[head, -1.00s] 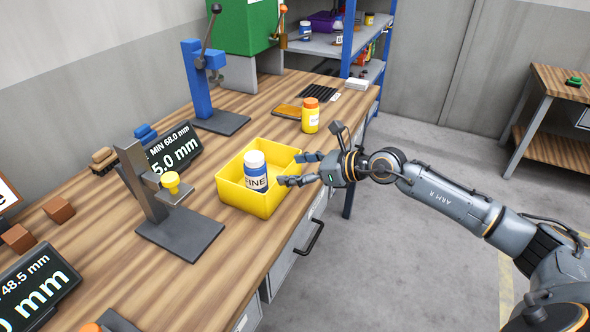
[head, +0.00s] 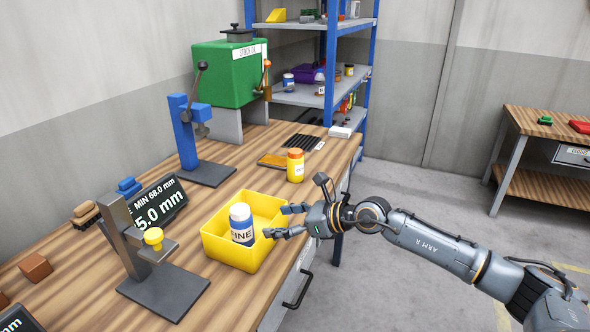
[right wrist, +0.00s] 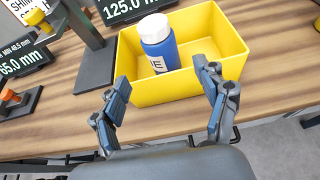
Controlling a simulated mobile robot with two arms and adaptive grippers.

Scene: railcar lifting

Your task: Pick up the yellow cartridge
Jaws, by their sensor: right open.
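A yellow cartridge (head: 295,167) with an orange cap and a pale label stands upright on the wooden bench, behind the yellow bin in the head view. My right gripper (head: 284,220) is open and empty at the right side of the yellow bin (head: 227,252). A blue cartridge (head: 242,226) with a white cap and a label reading "INE" or "FINE" stands in the bin. In the right wrist view, the blue cartridge (right wrist: 157,43) and bin (right wrist: 215,82) lie beyond my spread fingers. My left gripper is not in view.
A grey stand with a yellow knob (head: 153,237) is left of the bin. A blue press (head: 190,140) and a green machine (head: 229,73) stand farther back. Open floor lies right of the bench.

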